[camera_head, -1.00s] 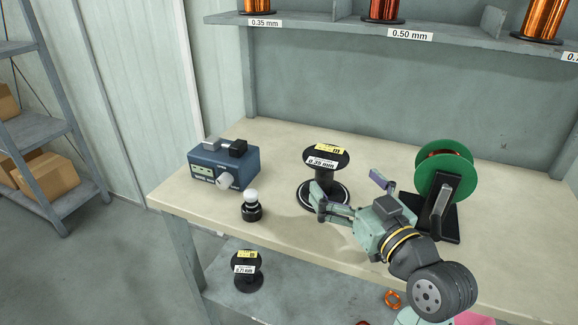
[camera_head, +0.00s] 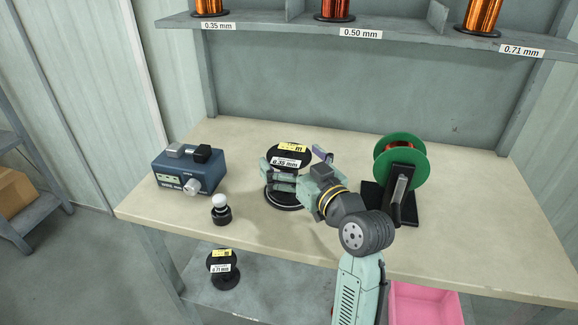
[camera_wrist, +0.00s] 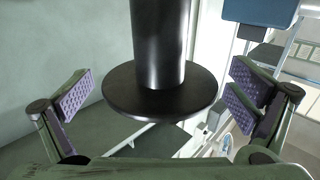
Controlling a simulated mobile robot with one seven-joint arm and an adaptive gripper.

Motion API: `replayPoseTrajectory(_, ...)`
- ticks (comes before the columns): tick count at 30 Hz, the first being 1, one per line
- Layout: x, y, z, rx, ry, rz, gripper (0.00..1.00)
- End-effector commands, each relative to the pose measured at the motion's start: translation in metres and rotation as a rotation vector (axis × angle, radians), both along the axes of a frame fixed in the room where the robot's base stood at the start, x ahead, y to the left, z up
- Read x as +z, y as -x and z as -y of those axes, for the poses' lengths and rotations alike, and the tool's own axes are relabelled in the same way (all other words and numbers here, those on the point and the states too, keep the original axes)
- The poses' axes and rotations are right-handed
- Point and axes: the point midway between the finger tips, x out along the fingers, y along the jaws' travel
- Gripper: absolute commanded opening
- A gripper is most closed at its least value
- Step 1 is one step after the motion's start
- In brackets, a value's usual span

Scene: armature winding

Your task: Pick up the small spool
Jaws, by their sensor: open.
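A black spool (camera_head: 289,158) with a yellow tag and a 0.35 mm label stands upright on a round black base on the bench. A second black spool (camera_head: 222,268), labelled 0.71 mm, stands on the lower shelf. My gripper (camera_head: 298,170) is open at the 0.35 mm spool, with one finger in front of it and the other at its right. In the wrist view, the dark core and round flange of the spool (camera_wrist: 160,92) lie between the spread purple-padded fingers, with gaps on both sides. The gripper partly hides the spool's core in the head view.
A blue device (camera_head: 189,170) and a small black jar with a white top (camera_head: 221,210) stand left of the spool. A green reel on a black stand (camera_head: 400,160) is close at the right. A shelf (camera_head: 270,23) with copper spools hangs above. A pink bin (camera_head: 425,303) is below.

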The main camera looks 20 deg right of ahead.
Motion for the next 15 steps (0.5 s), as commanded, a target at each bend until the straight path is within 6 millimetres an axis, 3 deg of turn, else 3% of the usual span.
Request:
replayPoseTrajectory(10,-0.001,-0.0089,-0.0019,0.0,0.001,0.0,0.99)
replayPoseTrajectory(15,-0.0009,-0.0087,-0.0019,0.0,0.001,0.0,0.88)
